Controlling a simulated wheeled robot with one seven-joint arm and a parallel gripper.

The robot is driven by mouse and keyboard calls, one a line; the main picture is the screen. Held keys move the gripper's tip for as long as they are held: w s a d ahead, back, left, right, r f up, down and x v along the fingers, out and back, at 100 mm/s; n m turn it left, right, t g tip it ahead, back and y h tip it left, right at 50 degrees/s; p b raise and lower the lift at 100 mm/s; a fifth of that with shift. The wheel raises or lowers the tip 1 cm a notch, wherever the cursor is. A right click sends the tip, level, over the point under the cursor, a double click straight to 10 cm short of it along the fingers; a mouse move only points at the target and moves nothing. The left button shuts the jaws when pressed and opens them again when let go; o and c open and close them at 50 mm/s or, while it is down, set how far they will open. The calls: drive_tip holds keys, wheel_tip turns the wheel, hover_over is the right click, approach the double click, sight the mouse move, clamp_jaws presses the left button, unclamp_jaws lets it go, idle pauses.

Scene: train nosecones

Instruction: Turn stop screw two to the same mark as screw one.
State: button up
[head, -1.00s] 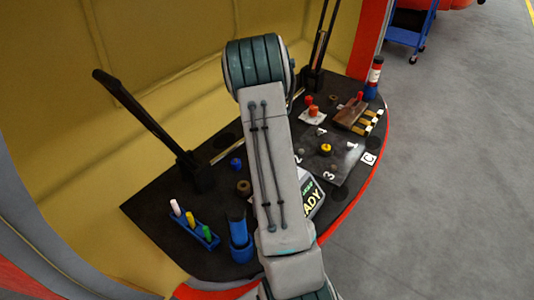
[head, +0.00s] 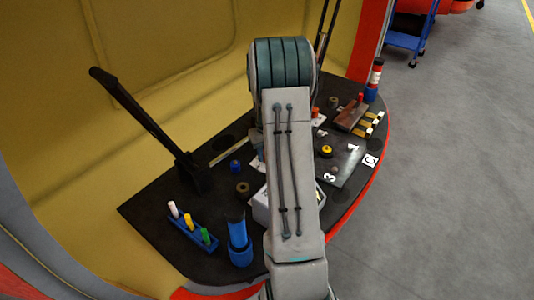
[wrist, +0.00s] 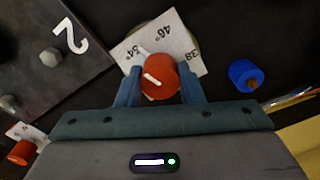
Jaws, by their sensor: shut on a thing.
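In the wrist view a red knob (wrist: 158,78), the stop screw in my grip, has a white pointer line slanting toward the upper left, near the 54° side. It stands by a white card (wrist: 190,52) printed 54°, 46° and 38°. My gripper (wrist: 159,88) is shut on this knob, with a blue finger on each side. A second red knob (wrist: 21,152) on another white card shows at the lower left, its marks unreadable. I cannot tell which screw is number two.
A dark plate marked 2 (wrist: 70,38) with a hex bolt (wrist: 50,56) lies at left in the wrist view. A blue cap (wrist: 243,73) is at right. In the head view a black lever (head: 150,125), a blue pen rack (head: 193,230) and a blue cylinder (head: 239,243) stand at left.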

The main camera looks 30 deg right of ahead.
drive_tip(key=shift+n, duration=1.6)
drive_tip(key=o, duration=1)
drive_tip(key=shift+r, duration=0.1)
wheel_tip(320, 180, up, 14)
drive_tip(key=p, duration=0.1)
drive_tip(key=shift+p, duration=0.3)
